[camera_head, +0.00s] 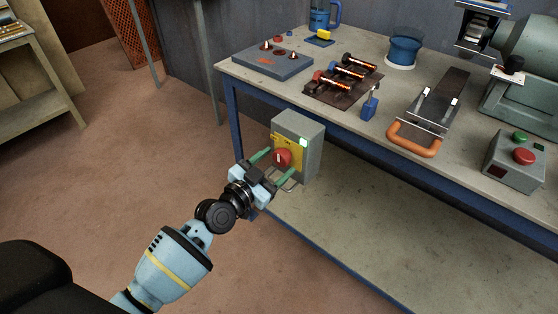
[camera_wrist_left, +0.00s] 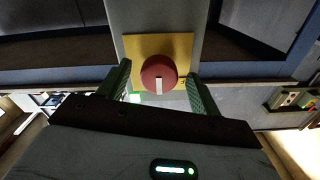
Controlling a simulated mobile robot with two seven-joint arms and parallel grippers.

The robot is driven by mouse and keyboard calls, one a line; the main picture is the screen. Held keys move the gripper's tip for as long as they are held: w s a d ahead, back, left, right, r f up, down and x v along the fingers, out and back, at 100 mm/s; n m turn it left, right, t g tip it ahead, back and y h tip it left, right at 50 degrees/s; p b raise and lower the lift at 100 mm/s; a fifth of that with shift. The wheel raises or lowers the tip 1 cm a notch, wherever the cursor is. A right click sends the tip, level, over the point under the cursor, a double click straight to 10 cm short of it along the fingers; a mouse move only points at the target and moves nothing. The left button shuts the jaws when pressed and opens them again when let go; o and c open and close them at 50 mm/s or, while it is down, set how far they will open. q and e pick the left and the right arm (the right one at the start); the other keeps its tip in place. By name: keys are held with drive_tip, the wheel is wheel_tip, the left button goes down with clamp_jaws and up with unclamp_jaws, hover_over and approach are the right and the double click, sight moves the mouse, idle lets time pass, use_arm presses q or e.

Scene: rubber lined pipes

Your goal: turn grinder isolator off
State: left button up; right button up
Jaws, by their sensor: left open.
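The isolator is a grey box (camera_head: 308,150) with a yellow plate, a red rotary knob (camera_head: 282,158) and a lit green-white lamp (camera_head: 303,142), mounted at the front of the workbench. My left gripper (camera_head: 272,166) is open, with its green fingers on either side of the knob. In the left wrist view the red knob (camera_wrist_left: 158,73) with a white mark sits on the yellow plate (camera_wrist_left: 184,46), between the open fingertips (camera_wrist_left: 160,78). Whether the fingers touch the knob I cannot tell. My right gripper is not in view.
A lower shelf (camera_head: 370,235) lies beneath. The floor at left is clear.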

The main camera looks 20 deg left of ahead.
use_arm(q)
drive_tip(key=shift+x, duration=1)
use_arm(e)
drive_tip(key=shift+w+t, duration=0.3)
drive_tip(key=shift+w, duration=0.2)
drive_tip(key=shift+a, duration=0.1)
use_arm(q)
drive_tip(key=c, duration=1)
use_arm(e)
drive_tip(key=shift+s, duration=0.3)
